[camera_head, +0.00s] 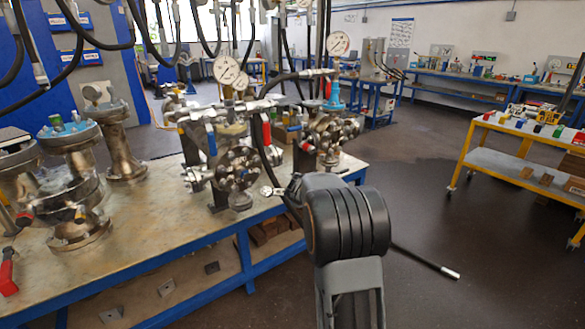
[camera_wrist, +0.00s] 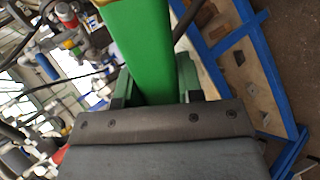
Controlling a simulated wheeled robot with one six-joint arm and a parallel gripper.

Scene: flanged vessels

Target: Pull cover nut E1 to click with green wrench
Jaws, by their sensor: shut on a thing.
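A green wrench handle (camera_wrist: 140,45) fills the top middle of the wrist view. In the head view my arm hides the gripper and most of the wrench. A small silver wrench end (camera_head: 270,190) shows just left of my arm, in front of the bench edge. The nearest flanged vessel (camera_head: 239,168), with several bolts and nuts, stands behind and left of it. I cannot tell which nut is E1, or whether the wrench touches any nut.
The workbench (camera_head: 150,225) with a blue frame carries the vessels. Another flanged vessel (camera_head: 328,140) stands farther back, and tall flanged vessels (camera_head: 68,180) stand at left. Hoses hang above.

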